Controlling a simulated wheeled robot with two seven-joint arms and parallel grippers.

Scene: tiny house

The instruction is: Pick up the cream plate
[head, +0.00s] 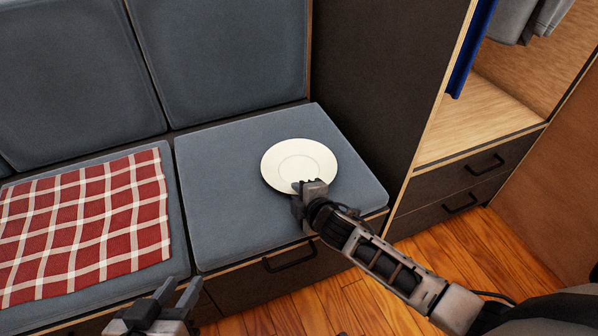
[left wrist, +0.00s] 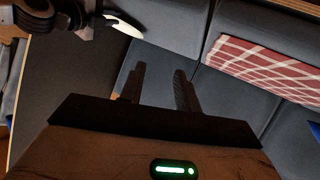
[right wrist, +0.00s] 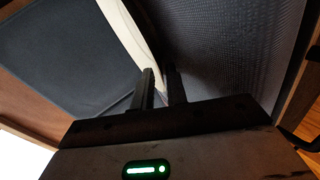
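The cream plate (head: 299,160) is round and pale, over the grey-blue seat cushion (head: 230,215). I cannot tell if it touches the cushion. My right gripper (head: 308,187) is at its near rim. In the right wrist view the fingers (right wrist: 160,75) are close together with the edge of the plate (right wrist: 132,35) running between their tips. My left gripper (head: 178,290) is open and empty, low in the head view in front of the bench. In the left wrist view its fingers (left wrist: 158,80) are apart, and part of the plate (left wrist: 122,24) shows beyond.
A red checked cloth (head: 85,220) lies on the left seat cushion. Backrest cushions (head: 220,55) stand behind. A dark panel (head: 385,75) rises right of the plate, beside a wooden shelf (head: 480,115) with drawers. A drawer handle (head: 290,261) projects from the bench front.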

